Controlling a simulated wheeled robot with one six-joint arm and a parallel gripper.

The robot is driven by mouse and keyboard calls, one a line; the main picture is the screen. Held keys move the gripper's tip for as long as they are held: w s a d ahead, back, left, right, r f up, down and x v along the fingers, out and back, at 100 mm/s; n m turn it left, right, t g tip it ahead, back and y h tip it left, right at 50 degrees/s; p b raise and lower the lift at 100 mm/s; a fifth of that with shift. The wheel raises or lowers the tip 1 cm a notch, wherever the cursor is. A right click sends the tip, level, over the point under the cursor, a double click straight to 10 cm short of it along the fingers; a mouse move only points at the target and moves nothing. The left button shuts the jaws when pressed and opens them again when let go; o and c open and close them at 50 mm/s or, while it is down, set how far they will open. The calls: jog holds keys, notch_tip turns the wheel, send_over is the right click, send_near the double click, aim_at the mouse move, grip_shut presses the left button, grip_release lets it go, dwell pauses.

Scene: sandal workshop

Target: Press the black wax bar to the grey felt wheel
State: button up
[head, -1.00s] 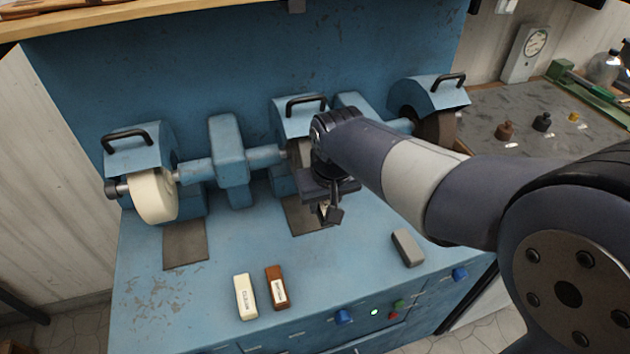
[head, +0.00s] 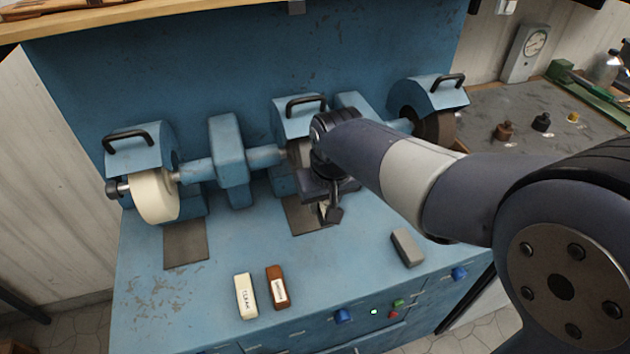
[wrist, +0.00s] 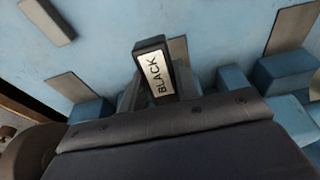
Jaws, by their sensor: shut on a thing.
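The black wax bar (wrist: 153,72) has a white label reading BLACK and stands between the fingers of my gripper (wrist: 157,92) in the wrist view. My gripper (head: 327,208) is shut on it, low in front of the middle wheel station in the head view. The grey felt wheel (head: 298,152) shows there only as a dark grey sliver under the middle blue hood; my arm hides most of it. I cannot tell whether the bar touches the wheel. The wheel does not show in the wrist view.
A cream wheel (head: 156,196) is at the left and a brown wheel (head: 436,126) at the right. A cream bar (head: 246,296), a brown bar (head: 277,287) and a grey bar (head: 407,248) lie on the blue bench (head: 215,290). Its front left is clear.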

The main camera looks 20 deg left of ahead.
dwell(0.6)
jog(key=s+d+f+b, duration=0.1)
jog(key=s+d+b, duration=0.1)
jog(key=s, duration=0.3)
jog(key=shift+s+d+f, duration=0.35)
jog(key=shift+d, duration=0.55)
